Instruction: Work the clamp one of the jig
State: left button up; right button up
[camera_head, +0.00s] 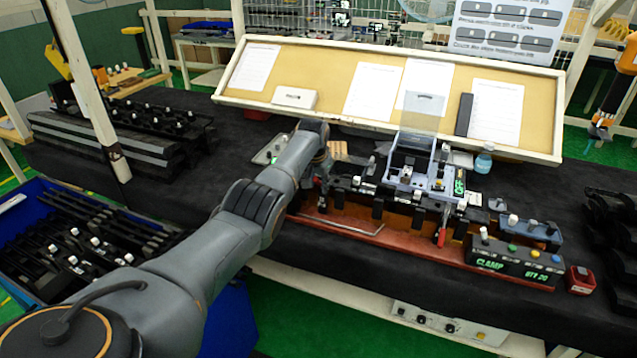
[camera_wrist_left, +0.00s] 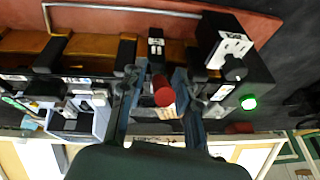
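The jig has a red-brown base (camera_head: 340,225) with a row of black clips and fixtures along it, on the black-covered bench. My left gripper (camera_head: 322,178) is low over the jig's left end and partly hidden by my own arm in the head view. In the left wrist view its two fingers (camera_wrist_left: 160,112) are apart, with a red cylindrical handle end (camera_wrist_left: 163,97) between them. Gaps show on both sides of the red end, so I see no grip on it. Another red handle (camera_head: 442,237) hangs at the jig's front, further right. My right gripper is not in view.
A blue-grey device (camera_head: 415,172) with a clear panel stands on the jig. A box reading CLAMP, QTY 20 (camera_head: 510,262) sits at the right front, beside a small red box (camera_head: 581,280). A black block with a green light (camera_wrist_left: 248,103) stands close beside my left gripper.

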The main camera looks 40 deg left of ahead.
pick_arm(q)
jog(key=shift+r, duration=0.1)
jog(key=shift+v, duration=0.85)
jog(key=v, duration=1)
jog(key=shift+d, duration=0.1)
